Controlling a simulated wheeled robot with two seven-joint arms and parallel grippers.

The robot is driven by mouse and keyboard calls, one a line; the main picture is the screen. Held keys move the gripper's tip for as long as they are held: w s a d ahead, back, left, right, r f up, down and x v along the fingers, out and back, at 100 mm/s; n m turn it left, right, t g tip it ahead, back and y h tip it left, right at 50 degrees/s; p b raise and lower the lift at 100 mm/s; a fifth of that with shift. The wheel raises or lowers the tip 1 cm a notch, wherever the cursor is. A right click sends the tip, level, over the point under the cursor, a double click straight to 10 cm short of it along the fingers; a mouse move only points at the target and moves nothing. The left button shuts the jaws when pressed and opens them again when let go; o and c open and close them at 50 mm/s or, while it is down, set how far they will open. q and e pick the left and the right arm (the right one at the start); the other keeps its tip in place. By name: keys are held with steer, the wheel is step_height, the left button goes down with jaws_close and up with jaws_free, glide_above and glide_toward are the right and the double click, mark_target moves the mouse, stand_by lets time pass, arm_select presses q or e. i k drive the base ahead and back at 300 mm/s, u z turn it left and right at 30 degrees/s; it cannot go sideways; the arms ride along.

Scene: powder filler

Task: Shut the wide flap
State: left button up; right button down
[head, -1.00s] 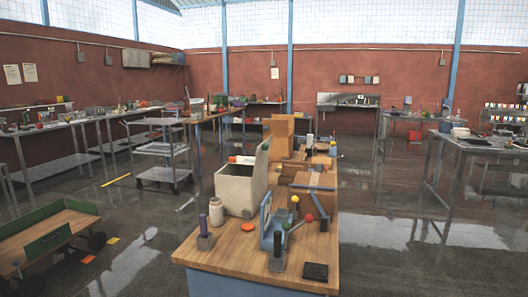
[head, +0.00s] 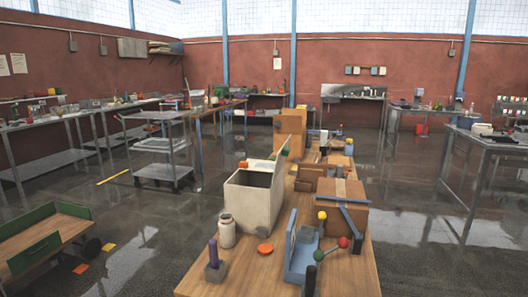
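A beige open-topped box (head: 240,205) stands on the wooden bench. A pale panel (head: 280,155) stands raised at its far right side; it looks like an open flap, but I cannot tell for sure that it is the wide flap. The box's inside looks dark and its floor is hidden. Neither of my grippers is in the head view.
On the bench's near part are a white jar (head: 226,232), an orange disc (head: 265,250), a purple-topped post (head: 214,262) and a blue bracket (head: 300,260) beside coloured knobs. A green-sided cart (head: 40,242) stands at the left. Open floor lies on both sides.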

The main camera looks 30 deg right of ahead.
mark_target(285, 151)
steer(key=z, duration=0.45)
steer(key=i, duration=0.85)
steer(key=z, duration=0.65)
